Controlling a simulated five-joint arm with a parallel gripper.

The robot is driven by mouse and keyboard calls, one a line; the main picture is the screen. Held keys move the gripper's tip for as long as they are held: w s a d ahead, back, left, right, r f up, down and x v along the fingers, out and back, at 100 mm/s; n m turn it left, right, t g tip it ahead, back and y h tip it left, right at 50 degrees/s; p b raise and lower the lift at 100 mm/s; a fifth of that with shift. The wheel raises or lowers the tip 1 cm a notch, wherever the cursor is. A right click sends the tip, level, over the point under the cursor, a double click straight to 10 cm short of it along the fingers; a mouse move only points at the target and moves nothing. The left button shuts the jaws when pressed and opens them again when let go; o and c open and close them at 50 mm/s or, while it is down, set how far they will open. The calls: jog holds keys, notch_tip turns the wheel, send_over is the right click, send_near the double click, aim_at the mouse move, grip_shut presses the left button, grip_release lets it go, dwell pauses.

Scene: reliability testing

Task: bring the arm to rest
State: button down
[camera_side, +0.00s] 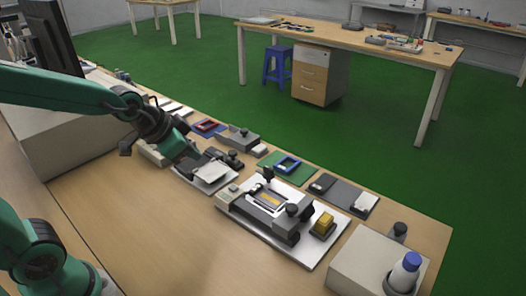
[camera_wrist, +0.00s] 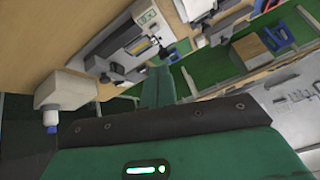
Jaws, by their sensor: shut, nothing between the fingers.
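My gripper (camera_side: 190,158) is green with a black wrist. In the side view it hangs at the end of my green arm, at left of centre, angled down to the right. It is above or close to a light flat plate device (camera_side: 203,170) on the workbench (camera_side: 140,215); I cannot tell whether it touches. In the wrist view my gripper (camera_wrist: 155,86) shows as a green finger pointing up the picture. It is shut and holds nothing.
A test fixture (camera_side: 270,208) with a yellow block (camera_side: 323,225) stands right of my gripper. A white box (camera_side: 370,265) with a blue-capped bottle (camera_side: 405,272) is at the bench's right end. Small devices line the back edge. The bench front is clear.

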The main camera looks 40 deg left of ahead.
jog(key=s+r+n+g, duration=0.1)
jog(key=s+r+n, duration=0.3)
jog(key=s, duration=0.8)
jog(key=shift+s+g, duration=0.2)
jog(key=shift+g, duration=0.1)
